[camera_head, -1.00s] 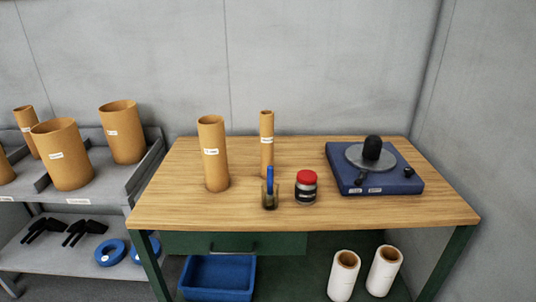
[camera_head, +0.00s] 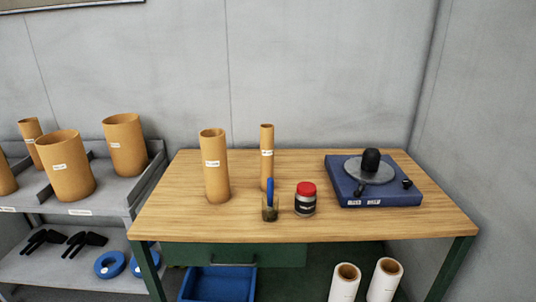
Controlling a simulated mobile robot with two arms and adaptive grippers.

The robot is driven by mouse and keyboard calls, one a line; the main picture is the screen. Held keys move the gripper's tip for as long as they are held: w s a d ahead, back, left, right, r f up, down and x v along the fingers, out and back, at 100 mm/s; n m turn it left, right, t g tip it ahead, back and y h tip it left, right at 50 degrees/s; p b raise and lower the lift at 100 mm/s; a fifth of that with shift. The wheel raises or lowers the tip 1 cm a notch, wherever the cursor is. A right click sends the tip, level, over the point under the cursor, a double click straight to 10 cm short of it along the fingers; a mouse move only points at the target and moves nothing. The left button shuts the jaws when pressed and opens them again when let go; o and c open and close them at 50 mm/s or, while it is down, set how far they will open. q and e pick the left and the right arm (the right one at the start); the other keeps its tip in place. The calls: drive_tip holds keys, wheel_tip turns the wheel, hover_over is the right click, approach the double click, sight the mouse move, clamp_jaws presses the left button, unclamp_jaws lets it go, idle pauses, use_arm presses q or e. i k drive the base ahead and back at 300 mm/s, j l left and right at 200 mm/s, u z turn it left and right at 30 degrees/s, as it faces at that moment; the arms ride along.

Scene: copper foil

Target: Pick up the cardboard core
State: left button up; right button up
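Several upright, labelled cardboard cores are in view. A medium-wide core (camera_head: 214,168) and a slim core (camera_head: 267,156) stand on the wooden table. Wider cores stand on the grey shelf at the left, among them one in front (camera_head: 67,168) and one behind it (camera_head: 125,146). A thinner core (camera_head: 31,143) stands further left, and another is cut off by the left edge. The labels are too small to read. Neither of my grippers shows in this view.
The table (camera_head: 320,228) also holds a jar with a red lid (camera_head: 305,201), a small glass with a blue item (camera_head: 270,208) and a blue turntable device (camera_head: 373,187). White rolls (camera_head: 345,282) and a blue bin (camera_head: 217,284) are below. The table's front strip is clear.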

sight(267, 130)
drive_tip(key=i+l+z, duration=0.15)
drive_tip(key=l, duration=0.25)
drive_tip(key=l+z, duration=0.15)
drive_tip(key=l, duration=0.25)
drive_tip(key=i+l+z, duration=0.15)
drive_tip(key=l, duration=0.25)
